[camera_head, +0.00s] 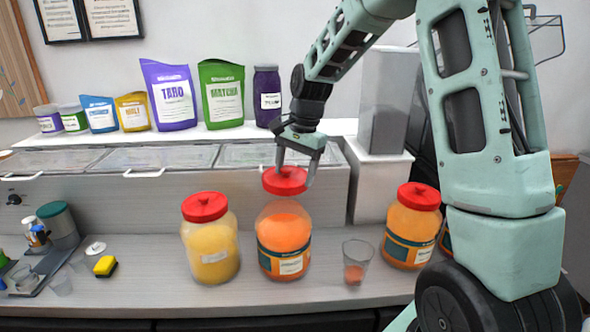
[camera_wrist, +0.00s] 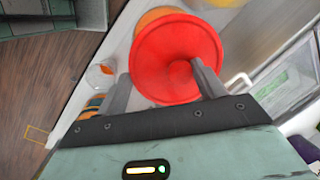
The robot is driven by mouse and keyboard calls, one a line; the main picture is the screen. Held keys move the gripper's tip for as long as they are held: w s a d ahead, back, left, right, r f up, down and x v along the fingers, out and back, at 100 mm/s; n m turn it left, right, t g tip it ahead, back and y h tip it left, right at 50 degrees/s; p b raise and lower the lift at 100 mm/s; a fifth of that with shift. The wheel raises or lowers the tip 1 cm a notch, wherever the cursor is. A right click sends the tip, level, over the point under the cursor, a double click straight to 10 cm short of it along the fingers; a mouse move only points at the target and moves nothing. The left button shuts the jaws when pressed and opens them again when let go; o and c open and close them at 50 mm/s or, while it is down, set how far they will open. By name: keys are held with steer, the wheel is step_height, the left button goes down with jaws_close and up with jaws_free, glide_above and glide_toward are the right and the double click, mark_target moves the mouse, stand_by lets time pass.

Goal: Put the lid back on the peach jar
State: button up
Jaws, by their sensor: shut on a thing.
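The open jar (camera_head: 284,240) of orange contents, with a dark label, stands upright on the counter in the middle of the head view. My gripper (camera_head: 297,172) is above it, pointing down, with its fingers shut on the red lid (camera_head: 284,181). The lid is over the jar's mouth and roughly level; whether it touches the rim I cannot tell. In the wrist view the red lid (camera_wrist: 172,62) sits between both fingers (camera_wrist: 165,88) and hides most of the jar, leaving only an orange edge (camera_wrist: 153,17) showing.
A yellow jar (camera_head: 210,243) with a red lid stands left of the open jar. A clear cup (camera_head: 356,264) with a little orange in it stands close on the right. Another lidded orange jar (camera_head: 412,228) is farther right. The counter front is clear.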

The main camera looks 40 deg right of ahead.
mark_target(293, 177)
steer(key=shift+w+a, duration=0.1)
steer(key=shift+w, duration=0.45)
step_height(293, 177, down, 5)
steer(key=b, duration=0.4)
steer(key=shift+r, duration=0.2)
steer(key=shift+f+b, duration=0.5)
steer(key=shift+f, duration=0.4)
steer(key=shift+r+p, duration=0.1)
steer(key=shift+p, duration=0.25)
steer(key=shift+f, duration=0.2)
stand_by(1.3)
steer(key=o, duration=1.1)
steer(key=shift+o, duration=0.3)
